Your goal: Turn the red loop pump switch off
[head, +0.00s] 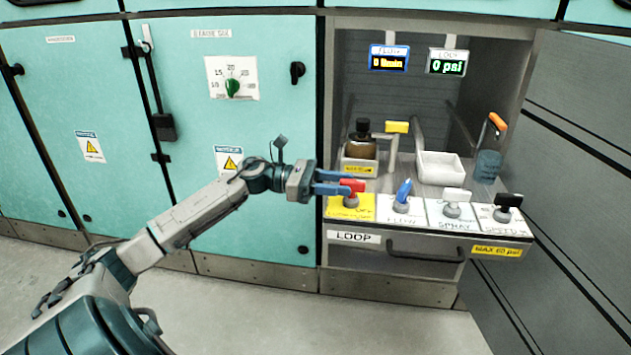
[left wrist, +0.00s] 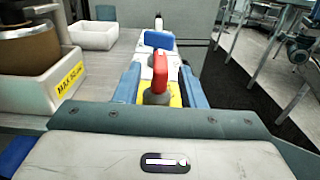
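The red loop pump switch (head: 352,186) stands on a yellow plate (head: 350,208) at the left end of the switch row, above the LOOP label. My left gripper (head: 334,182) reaches it from the left, with its blue fingers around the red handle. In the left wrist view the red switch (left wrist: 159,78) rises between the two spread fingers (left wrist: 160,88), with gaps on both sides. The gripper looks open. The fingers partly hide the switch in the head view. My right gripper is not in view.
To the right stand blue (head: 403,193), white (head: 456,197) and black (head: 508,203) switches. Behind them are a brown bottle (head: 362,148) in a holder, a white tray (head: 440,166) and an orange-handled tool (head: 497,124). Two displays (head: 389,59) (head: 446,63) read 0. A drawer handle (head: 425,254) sits below.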

